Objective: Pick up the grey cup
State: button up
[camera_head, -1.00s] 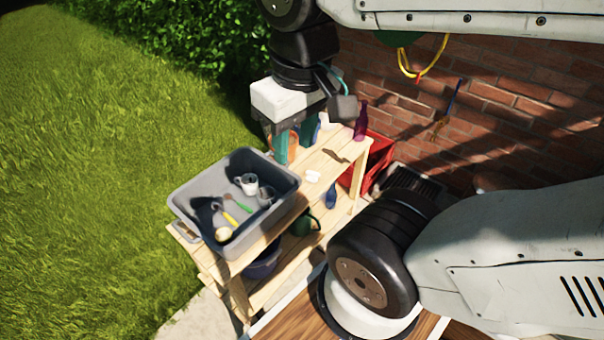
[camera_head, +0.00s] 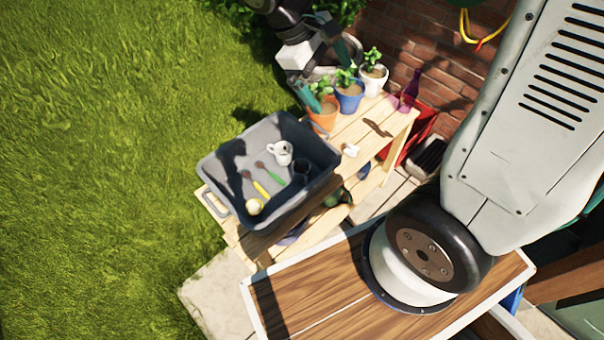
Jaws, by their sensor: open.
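The grey cup (camera_head: 303,173) looks dark and stands in shade inside the grey tub (camera_head: 215,170), near its right wall. A white mug (camera_head: 280,153) stands beside it, up and to the left in the picture. My gripper (camera_head: 324,72) is at the top of the picture, with its teal fingers spread apart and nothing between them. It is well away from the cup, over or near the potted plants; its exact height cannot be told. Nothing of the gripper hides the cup.
The tub also holds yellow- and green-handled tools and a pale ball (camera_head: 254,206). A brick wall (camera_head: 425,60) stands behind.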

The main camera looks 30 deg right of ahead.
jog(key=w+a+f+n+h, duration=0.2)
jog(key=w+f+n, duration=0.15)
jog(key=f, duration=0.45)
jog(key=w+a+f+n+h, duration=0.3)
jog(key=w+f, duration=0.2)
jog(key=f, duration=0.3)
notch_tip(320, 180, down, 11)
jog(key=a+n+t+h, duration=0.2)
jog(key=a+n, duration=0.1)
jog(key=n, duration=0.1)
jog(key=n+t, duration=0.2)
jog(key=n, duration=0.1)
send_near(310, 168)
jog(key=shift+w+a+r+h, duration=0.2)
jog(key=shift+w+a+h, duration=0.15)
jog(key=shift+a, duration=0.4)
jog(key=shift+d+f, duration=0.15)
jog(key=shift+f, duration=0.2)
jog(key=x, duration=0.4)
jog(key=s+x, duration=0.1)
jog(key=x, duration=0.1)
jog(key=shift+w+d, duration=0.1)
jog(key=shift+d, duration=0.2)
jog(key=shift+w+d+f, duration=0.1)
jog(key=shift+d+f, duration=0.1)
jog(key=shift+d, duration=0.25)
jog(key=c, duration=1.5)
